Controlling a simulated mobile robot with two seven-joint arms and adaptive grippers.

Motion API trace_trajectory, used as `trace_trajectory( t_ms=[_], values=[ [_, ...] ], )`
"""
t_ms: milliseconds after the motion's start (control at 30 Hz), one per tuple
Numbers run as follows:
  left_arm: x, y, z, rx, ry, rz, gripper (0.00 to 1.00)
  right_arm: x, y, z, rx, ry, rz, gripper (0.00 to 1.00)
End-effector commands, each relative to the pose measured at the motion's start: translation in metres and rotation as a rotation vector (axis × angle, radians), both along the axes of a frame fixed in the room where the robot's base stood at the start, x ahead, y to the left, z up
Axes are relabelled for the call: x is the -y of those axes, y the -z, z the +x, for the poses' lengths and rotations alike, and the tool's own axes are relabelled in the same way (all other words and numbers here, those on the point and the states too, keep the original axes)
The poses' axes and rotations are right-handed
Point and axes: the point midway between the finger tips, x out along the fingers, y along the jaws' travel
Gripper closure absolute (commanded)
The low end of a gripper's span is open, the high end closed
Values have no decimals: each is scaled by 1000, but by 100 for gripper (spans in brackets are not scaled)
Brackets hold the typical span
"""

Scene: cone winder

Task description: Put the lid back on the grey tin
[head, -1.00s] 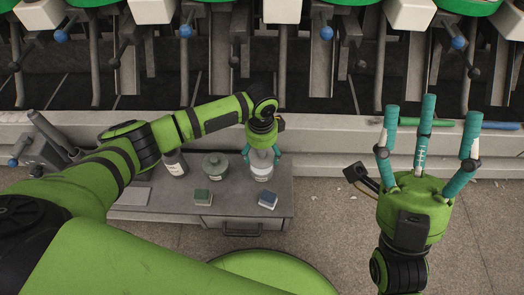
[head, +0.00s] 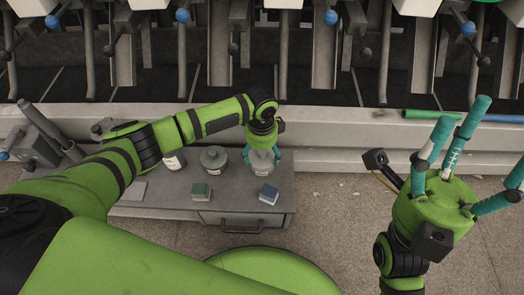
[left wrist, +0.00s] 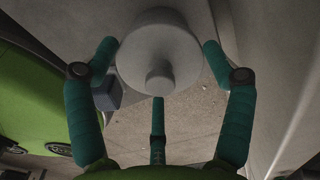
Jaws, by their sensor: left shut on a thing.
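My left gripper (head: 262,157) reaches down at the right end of the grey bench top. Its teal fingers close around a pale grey round lid with a knob, the lid (left wrist: 158,52) showing from above in the left wrist view. My right gripper (head: 462,160) is at the right, fingers spread, empty and away from the bench.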

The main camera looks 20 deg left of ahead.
Motion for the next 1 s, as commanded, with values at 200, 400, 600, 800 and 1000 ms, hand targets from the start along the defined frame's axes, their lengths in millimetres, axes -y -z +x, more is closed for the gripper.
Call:
trace_trajectory(
  t_ms=[200,400,600,800,1000],
  values=[
    [0,0,0,0,0,0,50,0,0,0,-1,0,0,31],
    [0,0,0,-1,0,0,50,0,-1,0,-1,0,0,31],
    [1,-1,0,-1,0,-1,50,0,-5,0,-1,0,0,31],
    [1,-1,0,-1,-1,-1,50,0,-9,0,-1,0,0,31],
    [1,0,0,-1,0,-1,50,0,-10,0,-1,0,0,31]
  ],
)
